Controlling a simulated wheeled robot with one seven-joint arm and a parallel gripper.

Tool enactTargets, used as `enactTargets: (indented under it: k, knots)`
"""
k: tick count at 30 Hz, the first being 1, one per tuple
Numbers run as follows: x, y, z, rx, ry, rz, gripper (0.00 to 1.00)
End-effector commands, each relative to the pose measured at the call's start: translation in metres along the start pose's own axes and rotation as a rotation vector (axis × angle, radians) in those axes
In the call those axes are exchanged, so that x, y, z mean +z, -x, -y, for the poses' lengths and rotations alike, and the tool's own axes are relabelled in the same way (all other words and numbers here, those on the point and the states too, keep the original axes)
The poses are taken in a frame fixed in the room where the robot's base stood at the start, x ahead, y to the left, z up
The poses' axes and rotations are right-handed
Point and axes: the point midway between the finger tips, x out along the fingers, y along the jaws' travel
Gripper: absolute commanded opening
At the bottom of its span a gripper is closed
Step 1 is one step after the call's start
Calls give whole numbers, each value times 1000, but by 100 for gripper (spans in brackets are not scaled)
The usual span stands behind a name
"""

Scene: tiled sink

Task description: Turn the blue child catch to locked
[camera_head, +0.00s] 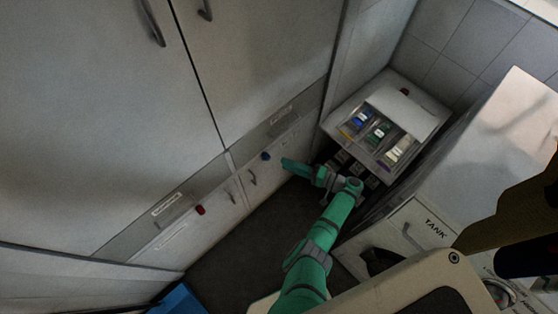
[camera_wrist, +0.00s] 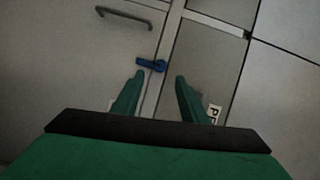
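The blue child catch (camera_head: 265,156) is a small knob on the white cabinet front, at the upper part of a low door. In the wrist view the blue catch (camera_wrist: 151,65) lies at a seam between the door and a grey strip, with its lever pointing roughly sideways. My green gripper (camera_head: 287,163) is just to the right of the catch in the head view. In the wrist view my gripper (camera_wrist: 158,84) has its two fingers apart with nothing between them, and the catch is just beyond the fingertips, nearer the left one. I see no contact.
A red catch (camera_head: 200,210) is on the neighbouring low door. Dark handles (camera_head: 252,177) stand out from the doors. An open drawer unit (camera_head: 345,121) with coloured items and a white box labelled TANK (camera_head: 420,228) stand to the right. A blue object (camera_head: 180,300) lies at the bottom.

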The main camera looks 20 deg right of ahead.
Motion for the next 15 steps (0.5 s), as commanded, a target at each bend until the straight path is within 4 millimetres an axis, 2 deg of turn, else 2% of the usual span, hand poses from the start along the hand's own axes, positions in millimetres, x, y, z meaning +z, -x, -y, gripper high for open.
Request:
enactTargets:
  k: [3, 6, 15]
  knots:
    - [-1, 19, 0, 0, 0, -5, 40]
    - [-1, 28, 0, 0, -1, -5, 40]
    - [0, 33, 0, 0, -1, -3, 40]
